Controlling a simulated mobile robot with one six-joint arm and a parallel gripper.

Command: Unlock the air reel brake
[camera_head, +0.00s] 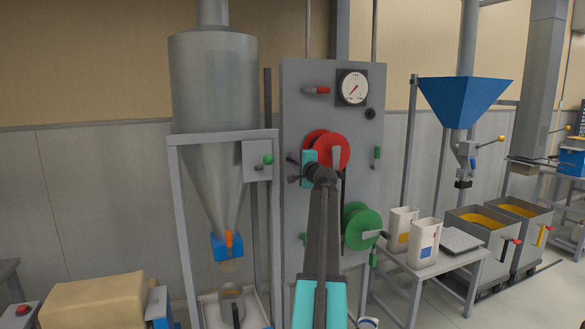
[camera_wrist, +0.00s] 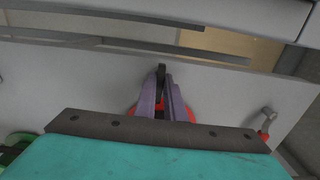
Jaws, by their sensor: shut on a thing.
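A red hose reel (camera_head: 331,151) is mounted on the upright grey panel (camera_head: 302,120), with a green reel (camera_head: 361,228) below it. My arm reaches up to the red reel and covers its lower left part. In the wrist view, my gripper (camera_wrist: 162,82) is shut on a small dark lever (camera_wrist: 161,70) in front of the red reel (camera_wrist: 187,113). Most of the lever is hidden between the fingers, so its angle is unclear. Neither reel shows a readable label.
The panel carries a red-handled valve (camera_head: 317,90) and a round gauge (camera_head: 353,87) above the red reel. A steel cyclone hopper (camera_head: 213,90) in a frame stands close on the left. A table (camera_head: 462,262) with white containers (camera_head: 424,243) stands at the right.

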